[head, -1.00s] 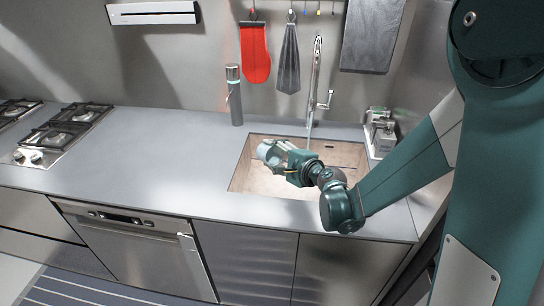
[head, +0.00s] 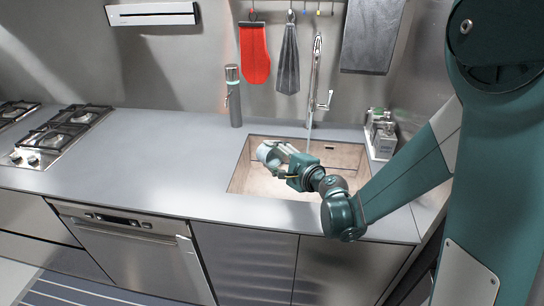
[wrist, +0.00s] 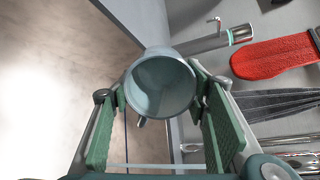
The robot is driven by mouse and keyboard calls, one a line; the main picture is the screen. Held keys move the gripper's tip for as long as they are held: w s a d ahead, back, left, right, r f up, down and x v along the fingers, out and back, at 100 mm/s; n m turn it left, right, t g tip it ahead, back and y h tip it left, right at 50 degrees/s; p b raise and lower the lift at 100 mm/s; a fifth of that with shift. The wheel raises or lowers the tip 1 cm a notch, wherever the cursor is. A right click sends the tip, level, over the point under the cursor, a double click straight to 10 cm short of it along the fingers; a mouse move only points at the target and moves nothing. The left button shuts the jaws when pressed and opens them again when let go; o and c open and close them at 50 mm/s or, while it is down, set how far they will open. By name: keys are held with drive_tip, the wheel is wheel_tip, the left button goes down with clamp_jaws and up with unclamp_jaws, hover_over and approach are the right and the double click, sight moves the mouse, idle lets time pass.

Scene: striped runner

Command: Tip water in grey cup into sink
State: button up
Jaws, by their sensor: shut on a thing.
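The grey cup (head: 264,152) is over the left part of the sink (head: 238,177), in my gripper (head: 271,156). My gripper is shut on the cup's sides. In the wrist view the cup (wrist: 162,86) sits between the two green finger pads, its round mouth turned towards the camera. The cup looks tilted well over on its side in the head view. I cannot make out water in it or falling from it. The sink's pale brown basin (wrist: 60,60) fills the left of the wrist view.
The tall tap (head: 315,85) stands behind the sink. A cylindrical dispenser (head: 233,95) stands on the counter to the left. Small containers (head: 381,135) stand to the right. A red mitt (head: 254,52) and grey cloth (head: 288,60) hang behind. The left counter (head: 140,150) is clear.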

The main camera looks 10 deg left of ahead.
drive_tip(key=shift+s+t+y+b, duration=0.1)
drive_tip(key=shift+t+y+b, duration=0.3)
drive_tip(key=shift+b, duration=0.6)
drive_tip(key=shift+s+d+r+t+y+b, duration=0.15)
drive_tip(key=shift+d+r+t+y+b, duration=0.15)
drive_tip(key=shift+t+y+b, duration=0.3)
idle(0.6)
drive_tip(key=shift+a+r+p, duration=0.2)
drive_tip(key=shift+p, duration=0.4)
drive_tip(key=r+g+p, duration=0.1)
drive_tip(key=p, duration=0.2)
drive_tip(key=shift+a+h+p, duration=0.3)
drive_tip(key=shift+h, duration=0.1)
drive_tip(key=p, duration=0.3)
drive_tip(key=shift+a+r+g, duration=0.1)
drive_tip(key=shift+r+g, duration=0.05)
drive_tip(key=shift+g, duration=0.15)
drive_tip(key=shift+w+r+g+h+p, duration=0.1)
drive_tip(key=shift+w+g+h+p, duration=0.3)
drive_tip(key=shift+p, duration=0.6)
drive_tip(key=shift+s+p, duration=0.2)
drive_tip(key=shift+p, duration=0.25)
drive_tip(key=shift+w+d+h+p, duration=0.1)
drive_tip(key=shift+d+h+p, duration=0.1)
drive_tip(key=shift+h+p, duration=0.4)
drive_tip(key=shift+r+g+p, duration=0.2)
drive_tip(key=shift+g+p, duration=0.1)
drive_tip(key=shift+p, duration=0.65)
